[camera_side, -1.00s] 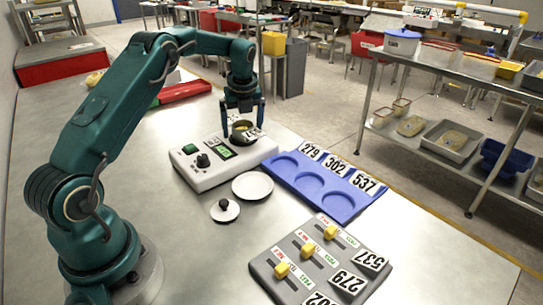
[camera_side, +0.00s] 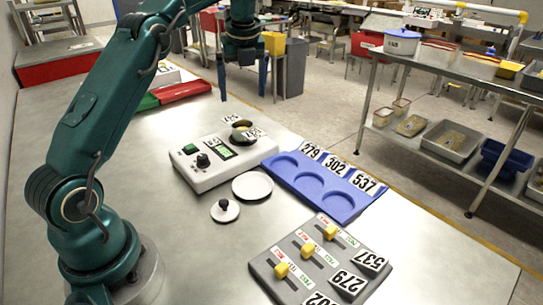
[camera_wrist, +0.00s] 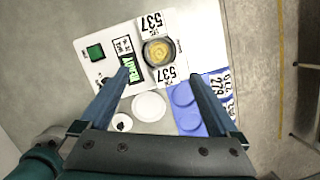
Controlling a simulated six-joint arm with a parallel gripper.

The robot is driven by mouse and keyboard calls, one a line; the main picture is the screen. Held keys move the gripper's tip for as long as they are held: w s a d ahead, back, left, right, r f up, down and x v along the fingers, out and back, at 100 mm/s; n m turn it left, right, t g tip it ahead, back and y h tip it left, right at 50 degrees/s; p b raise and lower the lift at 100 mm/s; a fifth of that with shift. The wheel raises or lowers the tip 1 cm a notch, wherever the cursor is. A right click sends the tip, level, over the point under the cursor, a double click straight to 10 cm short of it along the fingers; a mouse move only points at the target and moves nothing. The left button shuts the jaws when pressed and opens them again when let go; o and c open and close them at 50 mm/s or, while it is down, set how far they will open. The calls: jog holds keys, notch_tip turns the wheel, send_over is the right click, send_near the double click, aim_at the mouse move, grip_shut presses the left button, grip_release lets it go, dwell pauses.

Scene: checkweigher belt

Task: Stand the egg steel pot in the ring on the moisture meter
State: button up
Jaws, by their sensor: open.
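The steel pot (camera_side: 243,133), with yellow egg contents, stands upright on the right end of the white moisture meter (camera_side: 205,177). The pot's open top also shows in the wrist view (camera_wrist: 159,51), between two cards reading 537. The ring is not distinct; the pot seems to cover its place, and I cannot tell exactly how the base sits. My gripper (camera_side: 243,95) is open and empty, raised above the pot and clear of it. Its two fingers spread wide in the wrist view (camera_wrist: 160,78).
A white plate (camera_side: 252,185) and a knobbed lid (camera_side: 225,210) lie in front of the meter. A blue tray (camera_side: 343,207) with three empty round recesses, labelled 279, 302 and 537, is to the right. A grey panel (camera_side: 268,262) with yellow sliders is nearer. Bare table lies left.

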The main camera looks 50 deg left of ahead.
jog(key=s+d+r+n+t+h, duration=0.1)
jog(key=s+d+r+n, duration=0.25)
jog(key=d+n, duration=0.2)
jog(key=s+d+r+n+t, duration=0.1)
jog(key=s+d+r+n, duration=0.1)
jog(key=s+d+n, duration=0.3)
jog(key=s+d+f+n+t+h, duration=0.1)
jog(key=s+d+f+n, duration=0.2)
jog(key=s+n, duration=0.3)
jog(key=s+d+f+n+t+h, duration=0.1)
jog(key=s+d+f+n, duration=0.2)
jog(key=s+d+n, duration=0.3)
jog(key=shift+s+f, duration=0.3)
jog(key=shift+s, duration=0.15)
jog(key=shift+a, duration=0.1)
